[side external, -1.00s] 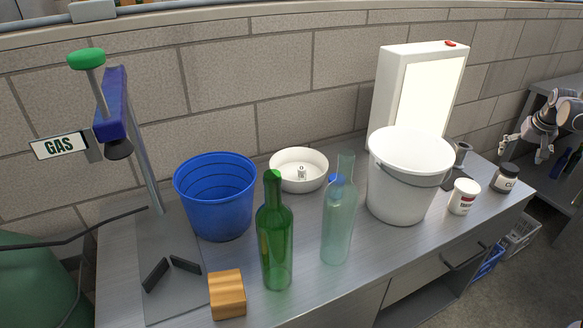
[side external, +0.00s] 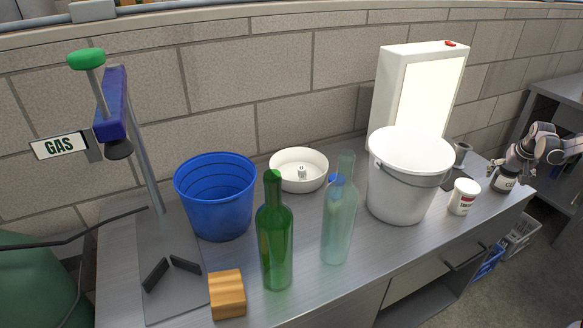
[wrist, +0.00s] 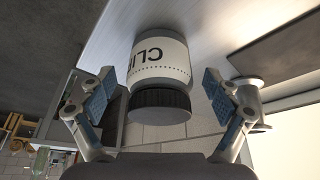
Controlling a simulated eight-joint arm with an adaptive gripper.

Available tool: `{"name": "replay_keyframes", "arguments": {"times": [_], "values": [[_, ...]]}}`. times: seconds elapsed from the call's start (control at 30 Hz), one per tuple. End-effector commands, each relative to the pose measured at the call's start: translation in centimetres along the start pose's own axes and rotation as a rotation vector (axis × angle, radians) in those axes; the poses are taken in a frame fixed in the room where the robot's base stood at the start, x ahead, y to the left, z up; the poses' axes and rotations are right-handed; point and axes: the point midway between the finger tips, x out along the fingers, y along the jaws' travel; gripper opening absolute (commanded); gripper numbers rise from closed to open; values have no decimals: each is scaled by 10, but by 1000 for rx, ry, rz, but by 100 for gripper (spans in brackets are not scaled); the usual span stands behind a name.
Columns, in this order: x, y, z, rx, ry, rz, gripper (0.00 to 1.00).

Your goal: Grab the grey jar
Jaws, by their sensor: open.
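The grey jar (side external: 504,182) with a dark lid and a pale label stands near the right end of the steel bench. In the wrist view the jar (wrist: 158,62) shows its ribbed dark lid towards me and part of a label reading "CLI". My gripper (side external: 507,170) is over the jar in the side external view and partly hides it. In the wrist view my gripper (wrist: 158,90) is open, with one blue-padded finger on each side of the jar. Gaps show between the pads and the jar.
A white tub with a red label (side external: 464,197) stands just left of the jar. A grey metal cup (side external: 461,153) stands behind it. A large white bucket (side external: 400,190) and a lit panel (side external: 424,95) are further left. The bench's right edge is close to the jar.

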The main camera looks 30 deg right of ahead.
Motion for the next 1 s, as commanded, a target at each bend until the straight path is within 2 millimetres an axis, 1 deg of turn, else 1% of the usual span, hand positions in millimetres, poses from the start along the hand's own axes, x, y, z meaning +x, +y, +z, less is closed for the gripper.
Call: {"name": "replay_keyframes", "arguments": {"times": [0.03, 0.13, 0.4, 0.43, 0.47, 0.5, 0.57, 0.6, 0.63, 0.67, 1.0], "values": [[6, 0, 0, 0, 0, 0, 90], [12, 0, 0, 0, 0, 0, 90], [14, 0, 0, 0, 0, 0, 90], [14, 0, 0, 0, 0, 0, 84], [14, 0, 0, 0, 0, 0, 75], [14, 0, 0, 0, 0, 0, 64], [14, 0, 0, 0, 0, 0, 46], [14, 0, 0, 0, 0, 0, 35], [14, 0, 0, 0, 0, 0, 26], [14, 0, 0, 0, 0, 0, 21], [12, 0, -1, 0, 1, 0, 21]]}}
